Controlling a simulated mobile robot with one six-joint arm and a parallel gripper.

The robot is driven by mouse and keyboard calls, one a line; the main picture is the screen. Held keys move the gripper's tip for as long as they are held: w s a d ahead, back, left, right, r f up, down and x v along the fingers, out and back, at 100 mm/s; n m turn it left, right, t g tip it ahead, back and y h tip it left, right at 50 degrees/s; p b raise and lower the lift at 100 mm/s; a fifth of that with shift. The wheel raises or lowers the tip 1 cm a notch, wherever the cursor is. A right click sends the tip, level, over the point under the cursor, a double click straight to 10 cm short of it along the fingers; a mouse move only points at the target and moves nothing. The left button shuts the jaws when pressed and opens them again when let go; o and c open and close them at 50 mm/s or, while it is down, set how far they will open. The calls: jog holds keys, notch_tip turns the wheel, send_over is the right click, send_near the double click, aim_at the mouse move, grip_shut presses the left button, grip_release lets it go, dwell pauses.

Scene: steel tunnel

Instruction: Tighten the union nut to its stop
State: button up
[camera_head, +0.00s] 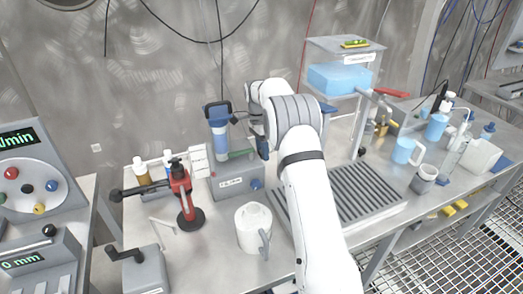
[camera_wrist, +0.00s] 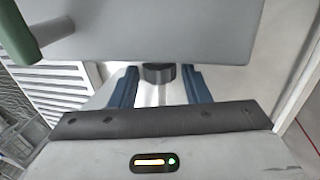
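In the wrist view my gripper (camera_wrist: 158,84) is open, with one blue finger on each side. Between the fingers is a small dark, faceted piece (camera_wrist: 158,73), which looks like the union nut. Gaps show between it and both fingers. A pale tube-like part lies in line with it, towards my palm. A large grey block (camera_wrist: 150,32) covers the upper part of the view beyond the fingers. In the head view my gripper (camera_head: 262,148) is beside the blue cartridge unit (camera_head: 219,128) on its grey box, mostly hidden by my arm; the nut cannot be made out there.
A red hand press (camera_head: 182,193) and a white jug (camera_head: 252,228) stand on the bench near my arm. A grooved drain tray (camera_head: 362,190) lies to the right, with a shelf holding a blue tub (camera_head: 338,78) behind. A green cylinder (camera_wrist: 17,32) is at the wrist view's upper left.

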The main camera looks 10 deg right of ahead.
jog(key=c, duration=0.7)
jog(key=shift+w+r+p, duration=0.1)
jog(key=shift+r+p, duration=0.15)
jog(key=shift+p, duration=0.8)
jog(key=g+p, duration=0.1)
jog(key=p, duration=0.2)
jog(key=shift+w+g+p, duration=0.1)
jog(key=shift+g+p, duration=0.3)
jog(key=shift+w+f+g+h+p, duration=0.25)
jog(key=shift+g+p, duration=0.45)
jog(key=shift+p, duration=0.45)
jog(key=shift+f+g, duration=0.1)
jog(key=shift+g, duration=0.2)
jog(key=shift+g, duration=0.3)
jog(key=shift+s, duration=0.1)
jog(key=o, duration=0.9)
jog(key=shift+o, duration=0.2)
